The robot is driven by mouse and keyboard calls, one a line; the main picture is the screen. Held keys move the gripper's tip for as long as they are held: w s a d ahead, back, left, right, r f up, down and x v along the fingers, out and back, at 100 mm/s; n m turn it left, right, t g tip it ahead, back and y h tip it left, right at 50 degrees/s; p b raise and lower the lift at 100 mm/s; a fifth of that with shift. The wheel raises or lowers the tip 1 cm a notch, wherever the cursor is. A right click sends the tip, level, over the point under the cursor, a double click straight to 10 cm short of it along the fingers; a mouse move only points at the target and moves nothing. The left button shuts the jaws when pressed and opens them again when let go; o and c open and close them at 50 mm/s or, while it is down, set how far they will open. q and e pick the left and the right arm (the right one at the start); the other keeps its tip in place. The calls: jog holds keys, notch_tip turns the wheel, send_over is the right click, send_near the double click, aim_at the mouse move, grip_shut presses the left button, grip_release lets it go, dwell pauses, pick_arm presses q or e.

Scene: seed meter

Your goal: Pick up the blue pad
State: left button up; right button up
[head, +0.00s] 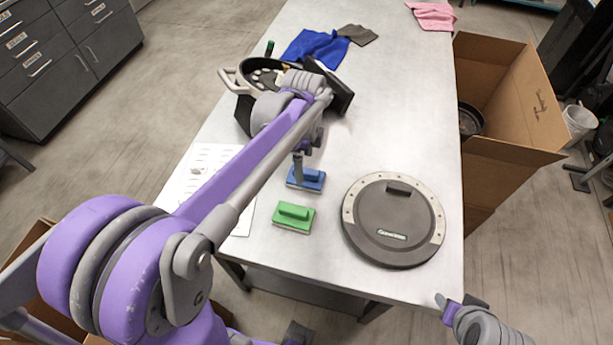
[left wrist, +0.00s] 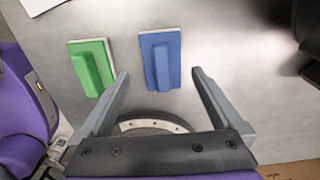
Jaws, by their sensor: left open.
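The blue pad (head: 311,182) lies on the metal table, a flat block with a raised bar handle on top. In the left wrist view the blue pad (left wrist: 160,50) shows ahead of and between the fingertips. My left gripper (head: 299,160) is above the pad, open and empty, and its finger hides part of the pad in the head view. Its two fingers show spread in the left wrist view (left wrist: 160,74). My right gripper (head: 459,300) is at the table's front right corner, away from the pad; its jaw state is unclear.
A green pad (head: 294,217) lies just in front of the blue one. A round grey lid (head: 394,220) lies to the right. A paper sheet (head: 205,170), a black seed meter housing (head: 262,75) and a blue cloth (head: 318,47) are also on the table (head: 400,110). A cardboard box (head: 510,90) stands right.

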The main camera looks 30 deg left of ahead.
aim_at(306, 170)
pick_arm(q)
jog(key=f, duration=0.5)
jog(key=shift+w+d+f, duration=0.15)
jog(key=shift+w, duration=0.05)
jog(key=c, duration=1.4)
jog(key=shift+c, duration=0.2)
jog(key=shift+r, duration=0.2)
notch_tip(306, 170, up, 10)
jog(key=shift+f, duration=0.1)
